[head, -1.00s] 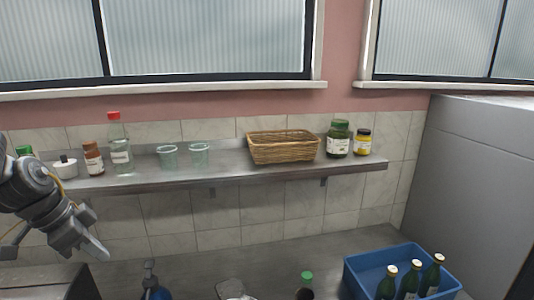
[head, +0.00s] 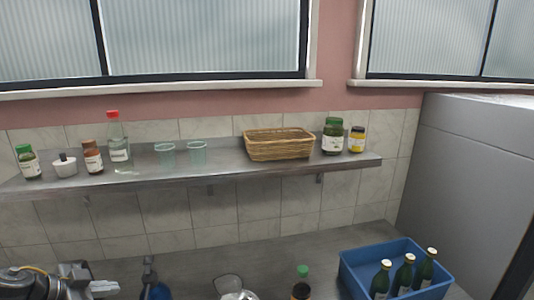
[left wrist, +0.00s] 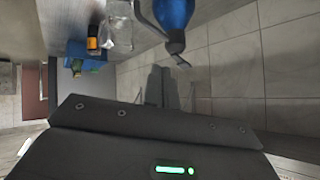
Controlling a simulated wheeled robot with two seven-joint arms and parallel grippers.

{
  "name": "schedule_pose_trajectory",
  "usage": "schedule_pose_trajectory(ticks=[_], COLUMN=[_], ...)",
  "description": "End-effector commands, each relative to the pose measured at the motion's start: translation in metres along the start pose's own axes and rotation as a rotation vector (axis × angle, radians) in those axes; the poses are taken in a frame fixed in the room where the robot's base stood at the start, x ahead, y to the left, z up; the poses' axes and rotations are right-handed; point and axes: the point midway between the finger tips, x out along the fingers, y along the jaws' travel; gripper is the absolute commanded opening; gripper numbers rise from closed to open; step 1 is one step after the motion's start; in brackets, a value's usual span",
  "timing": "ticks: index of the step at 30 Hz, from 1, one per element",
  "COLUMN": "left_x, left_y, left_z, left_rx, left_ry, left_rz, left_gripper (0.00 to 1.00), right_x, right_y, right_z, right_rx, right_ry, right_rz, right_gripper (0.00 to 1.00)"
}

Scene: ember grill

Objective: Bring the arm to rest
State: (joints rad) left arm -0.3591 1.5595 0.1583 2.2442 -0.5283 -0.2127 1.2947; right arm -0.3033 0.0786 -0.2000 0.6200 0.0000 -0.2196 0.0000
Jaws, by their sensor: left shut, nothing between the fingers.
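My left gripper (head: 105,288) is low at the bottom left of the head view, over the counter and below the shelf. Its fingers are shut together with nothing between them; they also show in the left wrist view (left wrist: 163,88). A blue spray bottle (head: 156,291) stands just to the right of the gripper in the head view, apart from it. It also shows at the top of the left wrist view (left wrist: 174,12). My right gripper is not in view.
A steel shelf (head: 225,174) on the wall holds jars, bottles, two cups and a wicker basket (head: 278,146). A blue crate (head: 350,272) with three bottles stands on the counter at right. A green-capped bottle (head: 301,288) and a clear glass object (head: 232,286) stand nearer the middle.

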Motion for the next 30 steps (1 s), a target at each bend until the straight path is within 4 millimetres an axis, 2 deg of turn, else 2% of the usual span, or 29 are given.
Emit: schedule_pose_trajectory(ticks=[3,8,11,15,21,26,30], left_x=[0.02,0.039,0.047,0.054,0.056,0.055,0.052], left_y=[0.018,0.052,0.083,0.14,0.215,0.266,0.308], left_z=[0.036,0.085,0.115,0.15,0.173,0.177,0.172], left_rx=[-0.054,-0.138,-0.206,-0.311,-0.42,-0.484,-0.535], left_ry=[0.054,0.013,-0.067,-0.225,-0.417,-0.526,-0.597], left_rz=[-0.122,-0.285,-0.355,-0.386,-0.32,-0.228,-0.131], left_gripper=[0.0,0.0,0.0,0.0,0.0,0.0,0.0], right_x=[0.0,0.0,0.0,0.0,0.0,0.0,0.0], right_y=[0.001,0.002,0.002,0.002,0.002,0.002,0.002], right_z=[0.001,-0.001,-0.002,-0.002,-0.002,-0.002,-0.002], right_rx=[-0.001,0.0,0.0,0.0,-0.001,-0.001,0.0], right_ry=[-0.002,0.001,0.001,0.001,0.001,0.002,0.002], right_rz=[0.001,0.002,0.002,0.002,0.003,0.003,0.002], right_gripper=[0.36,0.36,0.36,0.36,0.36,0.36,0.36])
